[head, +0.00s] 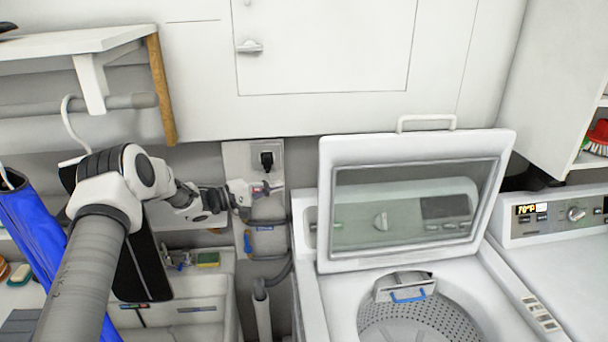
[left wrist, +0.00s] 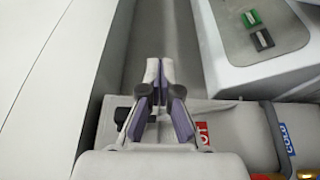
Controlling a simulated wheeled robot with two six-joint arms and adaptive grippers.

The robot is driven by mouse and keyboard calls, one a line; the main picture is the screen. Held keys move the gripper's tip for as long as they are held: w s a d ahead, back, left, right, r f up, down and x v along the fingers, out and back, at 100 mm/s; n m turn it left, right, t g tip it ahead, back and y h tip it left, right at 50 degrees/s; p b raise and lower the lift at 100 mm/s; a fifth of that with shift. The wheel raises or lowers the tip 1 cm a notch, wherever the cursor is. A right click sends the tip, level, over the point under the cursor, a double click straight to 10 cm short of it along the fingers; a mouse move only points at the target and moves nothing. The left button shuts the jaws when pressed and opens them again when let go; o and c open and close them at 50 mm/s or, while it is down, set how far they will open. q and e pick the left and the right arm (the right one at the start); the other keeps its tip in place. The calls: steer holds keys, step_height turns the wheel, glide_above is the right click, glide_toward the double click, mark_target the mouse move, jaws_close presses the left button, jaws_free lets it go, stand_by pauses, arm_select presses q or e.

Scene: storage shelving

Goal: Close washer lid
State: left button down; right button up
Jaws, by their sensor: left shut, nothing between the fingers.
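The washer lid (head: 328,190) is white with a large glass window. It stands raised and tilted back at the rear of the top-loading washer (head: 335,300). A white handle (head: 426,119) shows at its upper edge. The washer's opening is uncovered, showing the perforated metal drum (head: 430,318). My left gripper (head: 240,198) is left of the lid, near the wall and apart from the lid. In the left wrist view its fingers (left wrist: 158,75) are together with nothing between them. My right gripper is not in view.
An outlet plate (head: 240,158) and hoses are on the wall by my left gripper. A utility sink (head: 225,300) stands left of the washer, a second machine (head: 570,245) right. A shelf (head: 75,42) and blue hanging item (head: 38,225) are at left. HOT and COLD labels show in the wrist view.

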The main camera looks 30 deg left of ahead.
arm_select(q)
steer(key=s+d+b+x, duration=0.1)
steer(key=b+x, duration=0.6)
steer(key=x, duration=0.2)
steer(key=s+d, duration=0.1)
steer(key=s+d+r, duration=0.1)
steer(key=shift+s+d+b, duration=0.25)
steer(key=shift+d+b, duration=0.1)
steer(key=shift+d, duration=0.05)
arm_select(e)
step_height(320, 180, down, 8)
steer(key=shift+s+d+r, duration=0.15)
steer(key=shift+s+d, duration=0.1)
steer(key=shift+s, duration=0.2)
arm_select(q)
steer(key=shift+s, duration=0.1)
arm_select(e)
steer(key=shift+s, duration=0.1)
